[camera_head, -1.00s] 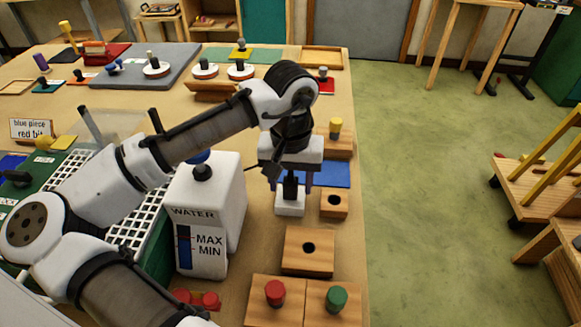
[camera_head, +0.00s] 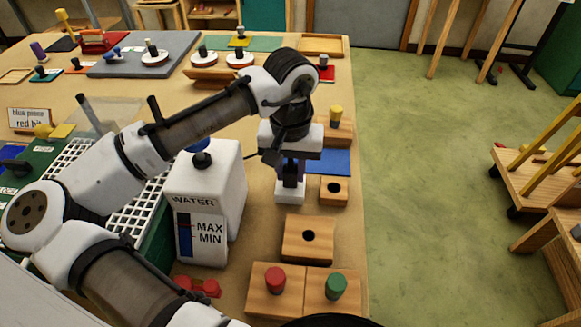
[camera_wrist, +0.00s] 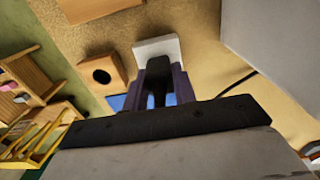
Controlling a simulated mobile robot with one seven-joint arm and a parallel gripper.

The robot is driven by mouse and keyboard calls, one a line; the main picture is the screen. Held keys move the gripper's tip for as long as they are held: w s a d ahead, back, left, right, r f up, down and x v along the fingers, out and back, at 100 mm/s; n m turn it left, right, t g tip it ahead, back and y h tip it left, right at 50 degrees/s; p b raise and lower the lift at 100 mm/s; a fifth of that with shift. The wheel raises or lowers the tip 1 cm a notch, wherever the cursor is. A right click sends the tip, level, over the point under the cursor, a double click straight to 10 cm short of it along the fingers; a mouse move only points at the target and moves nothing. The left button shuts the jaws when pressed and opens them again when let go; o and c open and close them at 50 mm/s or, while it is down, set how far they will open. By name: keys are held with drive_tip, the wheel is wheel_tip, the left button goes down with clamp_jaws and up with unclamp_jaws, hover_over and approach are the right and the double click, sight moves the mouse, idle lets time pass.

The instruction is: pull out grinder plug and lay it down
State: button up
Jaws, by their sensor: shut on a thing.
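The black grinder plug (camera_head: 291,183) stands upright at the white socket block (camera_head: 290,195) on the bench, near its right edge. My gripper (camera_head: 291,170) points down from above, its dark purple fingers shut on the plug. In the wrist view, the plug (camera_wrist: 157,88) lies between the fingers, with the white block (camera_wrist: 158,48) just beyond it. The plug appears to touch the block, but I cannot tell how deep it sits.
A white water tank (camera_head: 203,215) stands left of the socket. A blue mat (camera_head: 330,161), a small holed wooden block (camera_head: 334,199) and a larger one (camera_head: 308,251) are nearby. Red (camera_head: 275,279) and green (camera_head: 336,286) knobs stand at the front. Bare bench lies between.

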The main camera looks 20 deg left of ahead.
drive_tip(key=shift+r+p, duration=0.9)
drive_tip(key=shift+r, duration=0.05)
idle(0.9)
drive_tip(key=shift+r+p, duration=0.6)
drive_tip(key=shift+p, duration=0.05)
idle(0.3)
